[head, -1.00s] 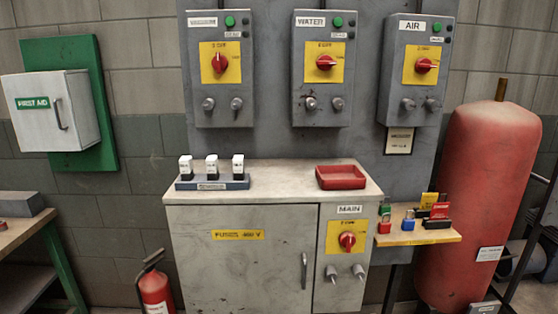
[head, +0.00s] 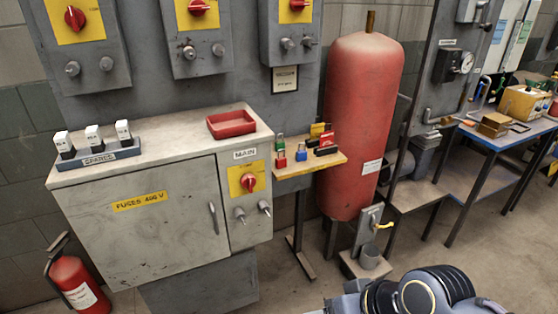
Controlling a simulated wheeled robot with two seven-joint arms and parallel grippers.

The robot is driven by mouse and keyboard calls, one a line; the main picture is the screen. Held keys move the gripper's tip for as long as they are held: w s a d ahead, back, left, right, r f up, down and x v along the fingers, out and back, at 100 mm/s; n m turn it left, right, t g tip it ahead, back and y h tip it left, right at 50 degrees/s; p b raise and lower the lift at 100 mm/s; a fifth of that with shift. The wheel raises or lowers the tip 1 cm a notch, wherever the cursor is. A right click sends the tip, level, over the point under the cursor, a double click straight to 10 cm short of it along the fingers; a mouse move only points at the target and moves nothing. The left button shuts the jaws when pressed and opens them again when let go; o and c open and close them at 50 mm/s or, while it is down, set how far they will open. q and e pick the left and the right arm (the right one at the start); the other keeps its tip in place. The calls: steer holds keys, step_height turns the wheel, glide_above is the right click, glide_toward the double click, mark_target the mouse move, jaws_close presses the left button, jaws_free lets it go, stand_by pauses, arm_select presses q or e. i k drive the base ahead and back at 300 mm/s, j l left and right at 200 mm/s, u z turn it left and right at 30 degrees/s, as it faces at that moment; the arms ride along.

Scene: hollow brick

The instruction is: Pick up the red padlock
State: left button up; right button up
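The red padlock (head: 281,161) stands at the front left of a small wooden shelf (head: 293,170), beside the grey cabinet. A green padlock (head: 280,143) is just behind it and a blue padlock (head: 301,154) is to its right. They are small in the head view, so shackle details are hard to tell. A dark arm part of mine shows at the bottom right, well apart from the shelf. Neither of my grippers is in view.
Yellow and red tag-like items (head: 326,138) stand at the shelf's back right. The cabinet (head: 150,230) holds a red tray (head: 231,123) and a fuse rack (head: 98,158). A red tank (head: 363,120) stands right of the shelf. The floor in front is clear.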

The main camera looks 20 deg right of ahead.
mark_target(281, 162)
steer(key=i+l+u, duration=0.35)
steer(key=i+l, duration=0.15)
steer(key=l, duration=0.2)
steer(key=i+l+u, duration=0.15)
steer(key=l, duration=0.25)
steer(key=i, duration=0.05)
